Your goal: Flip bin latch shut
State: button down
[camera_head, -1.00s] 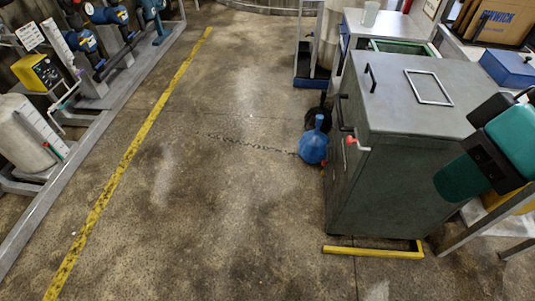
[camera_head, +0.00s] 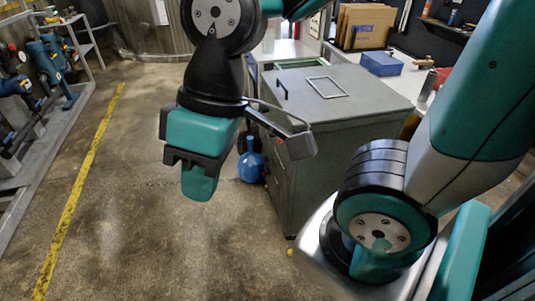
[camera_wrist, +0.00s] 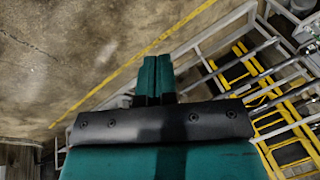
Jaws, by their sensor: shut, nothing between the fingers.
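The grey-green bin (camera_head: 345,100) is a boxy metal cabinet in the middle right of the head view, with a rectangular frame and a black handle on its lid. Its latch with a red knob, on the front side, is largely hidden behind my arm's wrist parts, so I cannot tell its position. My gripper (camera_head: 199,182) hangs in front and left of the bin, pointing down, apart from it. In the wrist view its two teal fingers (camera_wrist: 154,72) are together and empty. The bin does not show clearly there.
A blue round container (camera_head: 251,167) stands on the floor at the bin's left side. A blue box (camera_head: 382,63) and a cardboard carton (camera_head: 364,27) sit on the bench behind. Pipe racks line the left. The floor around the yellow line (camera_head: 78,190) is clear.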

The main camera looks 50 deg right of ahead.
jog(key=w+d+f+t+h+b, duration=0.45)
jog(key=w+d+f+b, duration=0.55)
jog(key=f+b, duration=0.5)
jog(key=w+d+f+t+h+b, duration=0.3)
jog(key=w+d+f+t+b, duration=0.3)
jog(key=w+d+f+b, duration=0.9)
jog(key=s+d+f+n+t+h+b, duration=0.3)
jog(key=d+f+h+b, duration=0.65)
jog(key=b, duration=1.35)
jog(key=s+d+f+n+t+h+b, duration=0.1)
jog(key=d+f+n+t+b, duration=0.1)
jog(key=f+n+b, duration=0.2)
jog(key=s+d+f+n+t+h+b, duration=0.2)
jog(key=n+b, duration=0.9)
jog(key=b, duration=0.6)
notch_tip(320, 180, down, 2)
jog(key=shift+s+d+f+n+t, duration=0.25)
jog(key=shift+s+n+t, duration=0.05)
jog(key=shift+t, duration=0.55)
